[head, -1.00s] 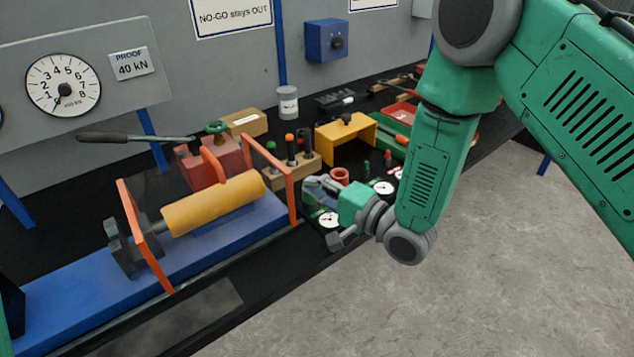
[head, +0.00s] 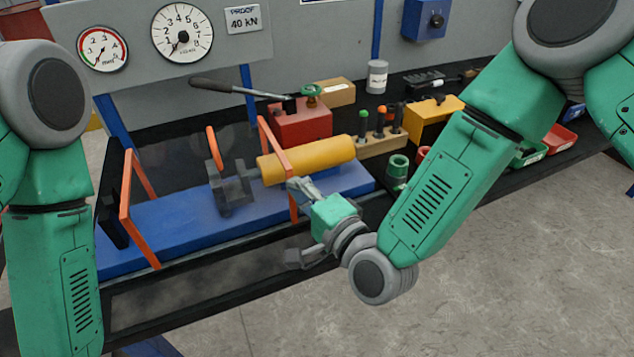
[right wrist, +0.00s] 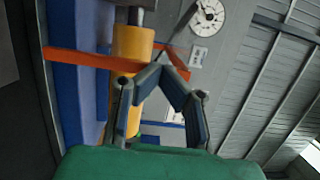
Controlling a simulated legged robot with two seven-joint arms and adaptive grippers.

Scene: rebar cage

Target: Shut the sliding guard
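The sliding guard has orange end frames (head: 274,142), a clear panel and an orange handle (head: 212,146). It stands over the left part of the blue bed (head: 180,228), around the grey jaw (head: 230,188). The yellow cylinder (head: 325,157) sticks out past its right frame. My right gripper (head: 298,187) is at that right frame, touching or very close to it. In the right wrist view its fingertips (right wrist: 164,68) meet, with an orange frame bar (right wrist: 85,59) just beyond them. My left arm shows at the left; its gripper is out of view.
A red pump block (head: 300,125) with a long lever stands behind the bed. The black bench front is clear.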

